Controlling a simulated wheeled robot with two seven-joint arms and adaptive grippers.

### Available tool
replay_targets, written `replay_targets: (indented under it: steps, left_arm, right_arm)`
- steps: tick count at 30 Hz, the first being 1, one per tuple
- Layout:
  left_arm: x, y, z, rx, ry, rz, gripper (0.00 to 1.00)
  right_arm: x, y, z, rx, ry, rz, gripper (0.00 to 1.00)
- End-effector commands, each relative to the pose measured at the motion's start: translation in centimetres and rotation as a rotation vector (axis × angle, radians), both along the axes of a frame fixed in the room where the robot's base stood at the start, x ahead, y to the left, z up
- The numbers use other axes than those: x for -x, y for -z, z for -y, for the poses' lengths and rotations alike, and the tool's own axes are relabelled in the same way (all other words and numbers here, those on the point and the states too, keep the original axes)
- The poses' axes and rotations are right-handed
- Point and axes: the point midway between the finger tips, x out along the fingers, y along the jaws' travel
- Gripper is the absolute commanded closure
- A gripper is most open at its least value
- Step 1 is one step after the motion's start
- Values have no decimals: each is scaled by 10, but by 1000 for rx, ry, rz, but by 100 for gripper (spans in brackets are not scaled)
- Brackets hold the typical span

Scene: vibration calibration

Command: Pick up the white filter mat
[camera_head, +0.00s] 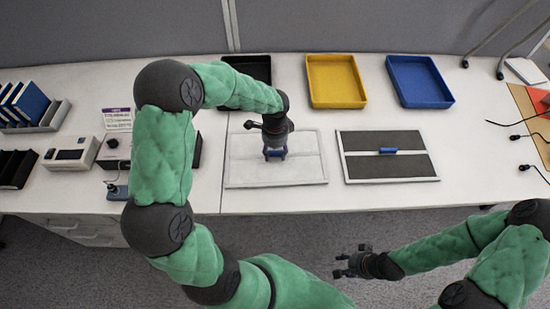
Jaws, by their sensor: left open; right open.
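The white filter mat (298,171) lies flat on the white table, a pale panel with a thin frame and a strip across its middle. My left gripper (275,155) points down over the middle of the mat, at or just above a small blue handle there. The gripper covers most of that handle, and I cannot tell whether it touches it. The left jaws are open. My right gripper (350,264) is open and empty, in front of the table over the grey floor.
A dark mat (388,170) with a blue handle lies to the right. Behind stand a black tray (250,68), a yellow tray (335,81) and a blue tray (419,81). Devices and binders fill the table's left. Cables (518,137) lie at the right.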

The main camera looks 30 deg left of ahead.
Motion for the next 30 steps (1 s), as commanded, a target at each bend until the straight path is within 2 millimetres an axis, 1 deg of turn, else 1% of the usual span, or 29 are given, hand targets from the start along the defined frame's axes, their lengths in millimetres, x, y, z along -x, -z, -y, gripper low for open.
replay_targets:
  steps: [4, 5, 6, 8, 9, 22, 26, 30]
  left_arm:
    - [0, -2, 0, -1, 0, 1, 51]
    - [0, -2, 0, -1, 0, 1, 59]
    - [0, -2, 0, -1, 0, 1, 71]
    - [0, -2, 0, -1, 0, 1, 88]
    - [0, -1, 0, -1, 0, 1, 99]
    - [0, -4, 0, 0, 0, 1, 100]
    - [-1, -13, 0, 1, -1, 3, 100]
    - [-1, -30, 0, 0, 0, 2, 100]
  right_arm:
    - [0, -1, 0, 0, 0, 0, 56]
    - [0, -1, 0, 0, 0, 0, 56]
    - [0, -1, 0, 0, 0, 0, 56]
    - [0, -1, 0, 0, 0, 0, 56]
    - [0, -1, 0, 0, 0, 1, 56]
    - [0, -2, 0, 0, 0, 0, 56]
    - [0, -6, 0, 0, 0, 0, 56]
    - [0, -14, 0, 0, 0, 0, 56]
